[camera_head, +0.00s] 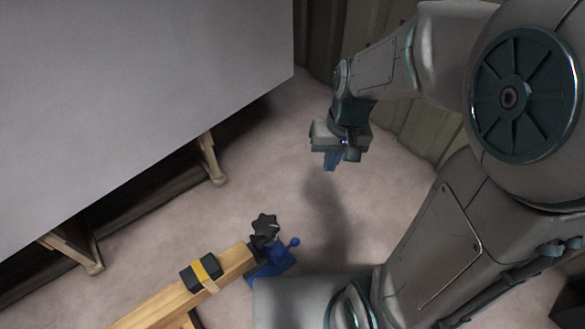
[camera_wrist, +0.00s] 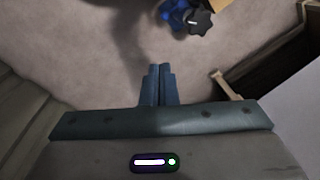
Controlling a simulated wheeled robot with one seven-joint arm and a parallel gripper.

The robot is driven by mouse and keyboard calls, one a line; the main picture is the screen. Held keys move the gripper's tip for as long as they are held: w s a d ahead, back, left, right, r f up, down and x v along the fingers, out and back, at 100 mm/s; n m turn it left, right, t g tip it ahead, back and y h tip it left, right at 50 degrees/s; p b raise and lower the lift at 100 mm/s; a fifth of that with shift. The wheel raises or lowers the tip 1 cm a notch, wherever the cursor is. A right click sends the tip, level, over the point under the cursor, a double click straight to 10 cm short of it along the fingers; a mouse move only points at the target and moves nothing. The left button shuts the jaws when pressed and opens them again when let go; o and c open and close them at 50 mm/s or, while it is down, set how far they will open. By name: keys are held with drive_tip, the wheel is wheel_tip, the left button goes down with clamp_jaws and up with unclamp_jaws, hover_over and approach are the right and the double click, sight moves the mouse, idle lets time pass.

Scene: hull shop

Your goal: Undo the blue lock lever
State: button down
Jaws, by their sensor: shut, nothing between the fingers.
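The blue lock lever (camera_head: 293,243) is a short arm with a round knob. It sticks out to the right of a blue clamp body (camera_head: 270,262) at the end of a wooden beam. A black star-shaped knob (camera_head: 265,229) sits on the same fitting. In the wrist view the blue fitting (camera_wrist: 173,13) and the black knob (camera_wrist: 199,21) show at the top edge, and the lever cannot be made out clearly there. My gripper (camera_head: 331,166) is shut and empty, above and to the right of the fitting in the head view, apart from it. Its fingertips (camera_wrist: 159,68) are together in the wrist view.
The wooden beam (camera_head: 150,311) carries a black and yellow block (camera_head: 201,270). A large grey panel (camera_head: 130,90) on wooden legs (camera_head: 212,160) fills the upper left. Ribbed walling (camera_head: 325,40) stands at the back. Bare floor (camera_head: 270,150) lies between panel and gripper.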

sight(289, 247)
drive_tip(key=w+a+f+g, duration=0.1)
drive_tip(key=w+a+f, duration=0.2)
drive_tip(key=w+f, duration=0.3)
drive_tip(key=w+a+f+g, duration=0.1)
drive_tip(key=w+a+f, duration=0.2)
drive_tip(key=f, duration=0.5)
wheel_tip(289, 247, down, 19)
drive_tip(key=w+a+h+p, duration=0.1)
drive_tip(key=shift+w+a+r+g, duration=0.2)
drive_tip(key=shift+w+g, duration=0.1)
drive_tip(key=shift+w, duration=0.1)
drive_tip(key=shift+f, duration=0.1)
drive_tip(key=s+f+b, duration=0.5)
drive_tip(key=s+f, duration=0.1)
drive_tip(key=f, duration=0.4)
drive_tip(key=shift+s+f, duration=0.15)
